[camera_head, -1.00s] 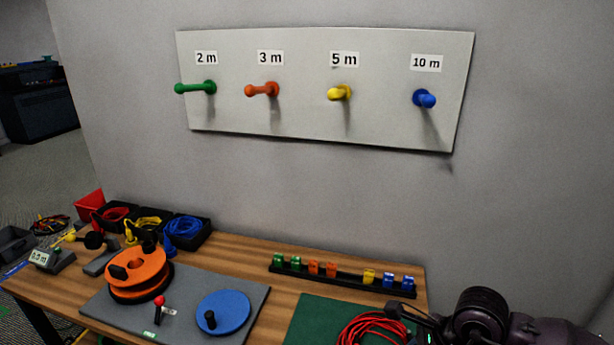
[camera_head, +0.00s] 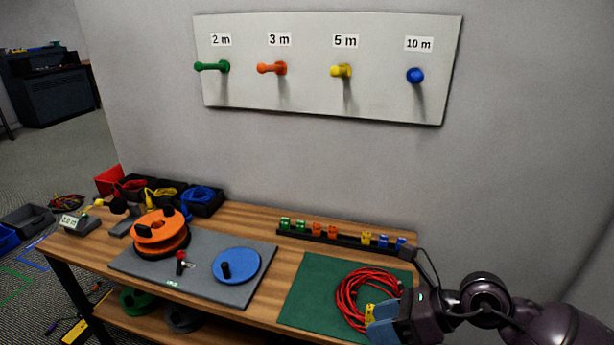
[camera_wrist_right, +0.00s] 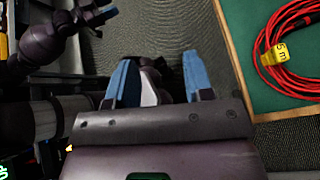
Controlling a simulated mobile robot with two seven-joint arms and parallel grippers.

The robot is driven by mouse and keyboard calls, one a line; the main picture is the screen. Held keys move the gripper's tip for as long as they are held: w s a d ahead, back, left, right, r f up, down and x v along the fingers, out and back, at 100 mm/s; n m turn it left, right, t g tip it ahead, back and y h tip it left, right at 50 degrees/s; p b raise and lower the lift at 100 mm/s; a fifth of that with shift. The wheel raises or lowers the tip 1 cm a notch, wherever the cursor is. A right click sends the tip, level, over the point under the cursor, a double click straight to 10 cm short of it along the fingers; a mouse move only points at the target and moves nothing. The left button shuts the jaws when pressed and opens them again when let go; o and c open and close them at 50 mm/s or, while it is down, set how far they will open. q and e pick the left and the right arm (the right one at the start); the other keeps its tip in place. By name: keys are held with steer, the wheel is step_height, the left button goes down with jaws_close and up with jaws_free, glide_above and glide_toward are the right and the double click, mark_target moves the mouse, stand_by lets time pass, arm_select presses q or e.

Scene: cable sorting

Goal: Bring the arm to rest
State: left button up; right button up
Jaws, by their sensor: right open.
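My right gripper (camera_head: 376,326) is at the lower right of the head view, at the front edge of the green mat. In the right wrist view its two blue fingers (camera_wrist_right: 159,82) stand apart with nothing held between them. A coiled red cable (camera_head: 352,296) lies on the green mat (camera_head: 310,288), just beyond the gripper. In the wrist view the red cable (camera_wrist_right: 287,62) carries a yellow tag (camera_wrist_right: 279,52) reading 5 m and lies apart from the fingers. My left gripper is not seen in the head view.
The wooden table (camera_head: 265,225) holds a rack of coloured clips (camera_head: 343,239), an orange reel (camera_head: 160,230), a blue disc (camera_head: 245,265) and bins of cable (camera_head: 200,202). A board (camera_head: 310,100) with green, orange, yellow and blue pegs hangs on the wall. Floor shows below the fingers.

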steer(key=w+r+m+t+y, duration=0.55)
steer(key=r+m+t, duration=0.25)
steer(key=m, duration=0.5)
steer(key=w+d+f+m+t+h, duration=0.1)
steer(key=d+f+m+t+h, duration=0.35)
steer(key=m, duration=0.45)
steer(key=d+f+m+t+h, duration=0.3)
steer(key=d+m+h, duration=0.15)
steer(key=m, duration=0.55)
steer(key=s+d+f+m+g+h, duration=0.2)
steer(key=s+f+m+h, duration=0.1)
steer(key=f+m, duration=0.25)
steer(key=s+d+f+m+g+h, duration=0.1)
steer(key=s+d+f+m+h, duration=0.2)
steer(key=f, duration=0.4)
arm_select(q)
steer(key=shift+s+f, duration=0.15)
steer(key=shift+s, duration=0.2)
arm_select(e)
steer(key=s+f+m+g+h, duration=0.2)
steer(key=s+f+m, duration=0.3)
steer(key=s+f, duration=0.4)
steer(key=s+d+g, duration=0.1)
steer(key=s, duration=0.3)
steer(key=shift+s+f+m, duration=0.25)
steer(key=shift+f+m, duration=0.1)
steer(key=shift+f, duration=0.05)
